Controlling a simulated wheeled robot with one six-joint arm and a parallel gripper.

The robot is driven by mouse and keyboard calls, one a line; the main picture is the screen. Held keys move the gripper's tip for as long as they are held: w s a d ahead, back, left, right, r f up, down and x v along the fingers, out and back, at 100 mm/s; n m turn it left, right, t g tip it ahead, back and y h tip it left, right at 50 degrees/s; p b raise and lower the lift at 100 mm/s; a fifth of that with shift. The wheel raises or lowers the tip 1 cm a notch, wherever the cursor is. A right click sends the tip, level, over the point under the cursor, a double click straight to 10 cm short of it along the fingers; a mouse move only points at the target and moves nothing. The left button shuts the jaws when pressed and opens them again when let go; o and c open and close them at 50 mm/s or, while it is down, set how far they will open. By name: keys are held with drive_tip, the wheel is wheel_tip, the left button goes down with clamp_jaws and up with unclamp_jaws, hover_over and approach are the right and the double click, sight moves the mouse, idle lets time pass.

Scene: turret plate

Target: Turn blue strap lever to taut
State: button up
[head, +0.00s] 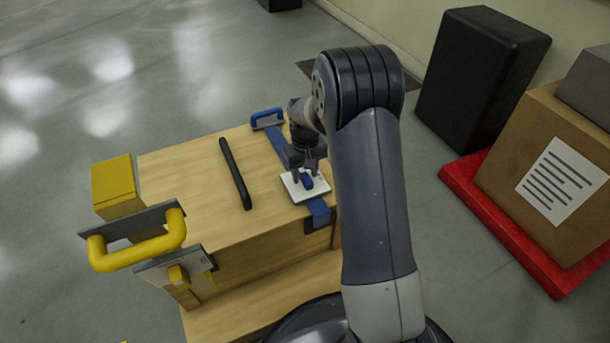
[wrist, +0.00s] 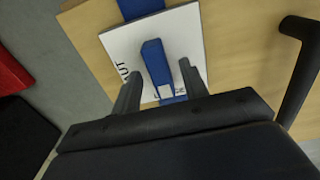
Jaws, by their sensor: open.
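The blue strap lever (head: 307,181) sits on a white plate (head: 291,190) on top of a wooden box, with a blue strap (head: 318,208) running under the plate. In the wrist view the lever (wrist: 154,62) stands between my two fingers, with a gap on each side. The white plate (wrist: 190,35) carries dark lettering, partly hidden by my fingers; "UT" shows at the left, and a word at the lower edge is partly covered. The lever's near end lies by that lower word. My gripper (head: 308,170) is open, low over the plate; it also shows in the wrist view (wrist: 160,80).
A black bar handle (head: 235,174) lies on the wooden box (head: 185,165) left of the plate. A yellow handle (head: 140,247) and yellow block (head: 117,184) are at the box's left end. A black case (head: 480,80) and a carton (head: 540,170) on a red base stand right.

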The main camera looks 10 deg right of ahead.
drive_tip(key=shift+f, duration=0.1)
drive_tip(key=shift+c, duration=0.4)
clamp_jaws()
drive_tip(key=shift+m+p, duration=0.3)
drive_tip(key=shift+p, duration=0.05)
drive_tip(key=m+p, duration=0.2)
drive_tip(key=shift+r+m, duration=0.2)
drive_tip(key=shift+m, duration=0.1)
drive_tip(key=m+p, duration=0.3)
drive_tip(key=m, duration=0.2)
drive_tip(key=shift+m, duration=0.3)
drive_tip(key=m+p, duration=0.1)
drive_tip(key=m, duration=0.3)
drive_tip(key=shift+f+p, duration=0.1)
drive_tip(key=shift+p, duration=0.25)
drive_tip(key=m+p, duration=0.1)
drive_tip(key=m, duration=0.4)
